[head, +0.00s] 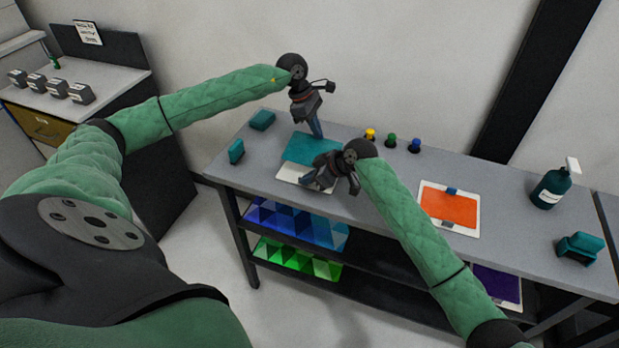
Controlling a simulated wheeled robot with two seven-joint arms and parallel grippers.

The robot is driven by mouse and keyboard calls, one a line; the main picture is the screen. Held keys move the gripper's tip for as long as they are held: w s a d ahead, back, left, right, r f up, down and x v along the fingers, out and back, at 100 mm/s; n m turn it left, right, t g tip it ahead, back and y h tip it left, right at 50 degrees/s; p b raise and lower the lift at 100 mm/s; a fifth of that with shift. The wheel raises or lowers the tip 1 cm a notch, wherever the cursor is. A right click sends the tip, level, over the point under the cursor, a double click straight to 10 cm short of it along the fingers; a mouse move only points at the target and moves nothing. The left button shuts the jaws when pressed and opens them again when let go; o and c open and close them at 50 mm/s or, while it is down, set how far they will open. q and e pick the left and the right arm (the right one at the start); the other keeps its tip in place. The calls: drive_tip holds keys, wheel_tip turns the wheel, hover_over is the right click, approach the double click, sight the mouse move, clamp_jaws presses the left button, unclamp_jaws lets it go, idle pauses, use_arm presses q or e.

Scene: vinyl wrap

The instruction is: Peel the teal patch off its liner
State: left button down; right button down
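The teal patch (304,149) lies on the grey table, at the back part of its white liner (289,172). A strip of the liner shows bare in front of the patch. My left gripper (317,132) points down at the patch's back right part, its tips at or just above the teal surface. My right gripper (309,180) is low over the front right part of the liner and hides some of the liner and patch. At this size I cannot tell whether either gripper is open or shut, or whether either touches the sheet.
Teal blocks (262,120) (236,151) stand at the table's left end. Yellow, green and blue-capped pots (391,142) stand behind. An orange patch (449,208) on a white sheet, a spray bottle (551,187) and a teal tool (580,247) are to the right.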

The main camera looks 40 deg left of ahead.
use_arm(q)
drive_tip(key=shift+r, duration=0.15)
use_arm(e)
drive_tip(key=shift+f, duration=0.15)
drive_tip(key=c, duration=1.6)
unclamp_jaws()
drive_tip(key=shift+o, duration=0.2)
use_arm(q)
drive_tip(key=shift+d, duration=0.1)
